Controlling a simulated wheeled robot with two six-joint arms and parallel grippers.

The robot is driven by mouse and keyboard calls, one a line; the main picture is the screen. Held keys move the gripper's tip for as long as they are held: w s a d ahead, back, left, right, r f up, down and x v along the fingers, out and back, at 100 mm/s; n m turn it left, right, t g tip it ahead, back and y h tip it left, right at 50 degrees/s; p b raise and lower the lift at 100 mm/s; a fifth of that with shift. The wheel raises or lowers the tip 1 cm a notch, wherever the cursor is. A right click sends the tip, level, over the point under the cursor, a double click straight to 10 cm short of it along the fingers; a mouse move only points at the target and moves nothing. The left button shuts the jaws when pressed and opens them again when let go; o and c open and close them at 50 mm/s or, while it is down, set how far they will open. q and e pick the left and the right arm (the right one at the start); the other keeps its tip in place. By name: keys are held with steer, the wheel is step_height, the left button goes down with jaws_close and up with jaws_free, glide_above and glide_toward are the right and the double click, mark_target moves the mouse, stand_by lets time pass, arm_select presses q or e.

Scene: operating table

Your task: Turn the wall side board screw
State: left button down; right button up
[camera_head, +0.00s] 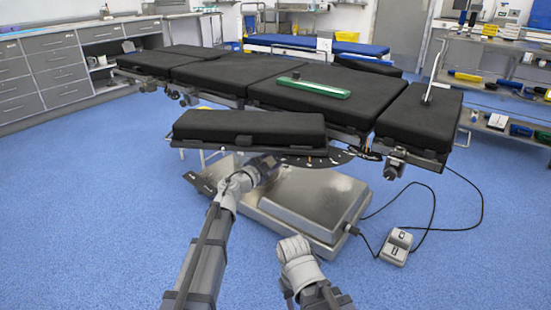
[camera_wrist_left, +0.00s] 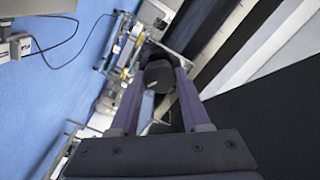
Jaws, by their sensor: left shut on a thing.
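The side board (camera_head: 250,124) is a black padded board along the near side of the operating table (camera_head: 235,73). My left gripper (camera_head: 268,166) reaches under its front edge, close to the curved dark plate at its right end. In the left wrist view the two fingers of my left gripper (camera_wrist_left: 160,95) are closed on a dark rounded knob, the screw (camera_wrist_left: 158,74), which sits between their tips. In the head view the screw cannot be made out.
A green-and-white tool (camera_head: 313,88) lies on the table top. The metal table base (camera_head: 305,200) stands just right of my left arm. A foot pedal (camera_head: 396,246) with cables lies on the blue floor at right. Floor at left is clear.

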arm_select(q)
steer(key=m, duration=0.4)
steer(key=shift+m, duration=0.4)
steer(key=m, duration=0.3)
steer(key=shift+f+m, duration=0.1)
steer(key=shift+m, duration=0.2)
steer(key=m, duration=0.4)
steer(key=shift+f, duration=0.1)
steer(key=shift+m, duration=2)
steer(key=shift+c, duration=1.8)
jaws_free()
